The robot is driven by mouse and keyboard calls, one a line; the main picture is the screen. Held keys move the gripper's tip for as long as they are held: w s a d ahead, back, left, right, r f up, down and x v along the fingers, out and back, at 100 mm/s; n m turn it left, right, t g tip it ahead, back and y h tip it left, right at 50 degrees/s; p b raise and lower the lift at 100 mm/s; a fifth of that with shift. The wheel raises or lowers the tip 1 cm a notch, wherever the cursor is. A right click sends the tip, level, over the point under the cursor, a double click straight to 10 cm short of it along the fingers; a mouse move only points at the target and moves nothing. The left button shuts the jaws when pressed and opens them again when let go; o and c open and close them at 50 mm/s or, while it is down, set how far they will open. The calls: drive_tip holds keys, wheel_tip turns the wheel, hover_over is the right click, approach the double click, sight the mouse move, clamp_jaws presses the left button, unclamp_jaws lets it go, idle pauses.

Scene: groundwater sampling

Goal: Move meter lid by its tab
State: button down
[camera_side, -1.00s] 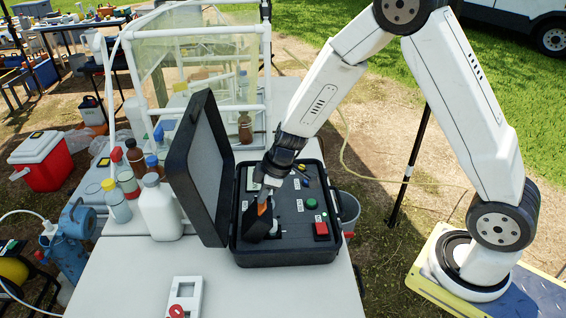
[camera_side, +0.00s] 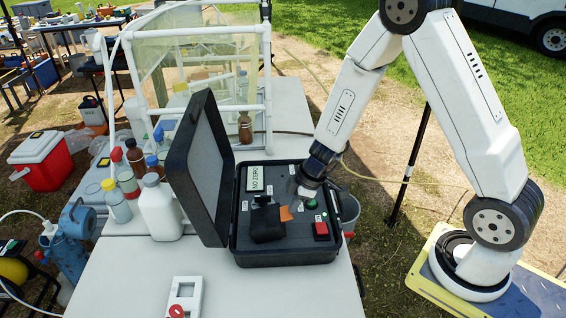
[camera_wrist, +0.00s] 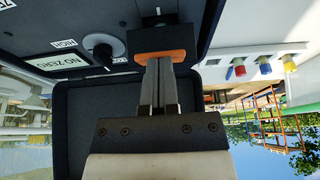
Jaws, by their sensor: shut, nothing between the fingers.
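The meter lid (camera_side: 266,224) is a small black cover on the panel of the open black case. Its orange tab (camera_side: 286,213) points right. In the wrist view the orange tab (camera_wrist: 165,56) lies across the picture just beyond my fingertips, with the dark lid (camera_wrist: 165,39) behind it. My gripper (camera_side: 297,200) is over the panel, just right of and above the tab. Its fingers are together and empty in the wrist view (camera_wrist: 160,62). I cannot tell whether the fingertips touch the tab.
The case's large lid (camera_side: 205,165) stands open on the left. The panel holds a "NO ZERO" display (camera_side: 257,178), a green button (camera_side: 311,204), a red square (camera_side: 321,229) and a grey knob (camera_wrist: 102,46). A white bottle (camera_side: 160,210) stands left of the case. The front tabletop is mostly clear.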

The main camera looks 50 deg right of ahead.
drive_tip(key=shift+s+d+f, duration=0.25)
drive_tip(key=shift+f, duration=0.1)
drive_tip(key=shift+s+d+f+t+y, duration=0.35)
drive_tip(key=shift+f+t+y, duration=0.15)
drive_tip(key=shift+f, duration=0.15)
drive_tip(key=shift+s+d+f+t+y, duration=0.3)
drive_tip(key=shift+f+t+y, duration=0.2)
drive_tip(key=shift+f, duration=0.25)
drive_tip(key=shift+w+a, duration=0.1)
drive_tip(key=shift+a, duration=0.05)
idle(0.4)
drive_tip(key=shift+w+a+f, duration=0.2)
drive_tip(key=shift+w+a, duration=0.1)
drive_tip(key=shift+a, duration=0.05)
drive_tip(key=shift+r, duration=0.1)
idle(0.3)
drive_tip(key=shift+v, duration=0.8)
drive_tip(key=v, duration=0.6)
drive_tip(key=shift+s+d, duration=0.5)
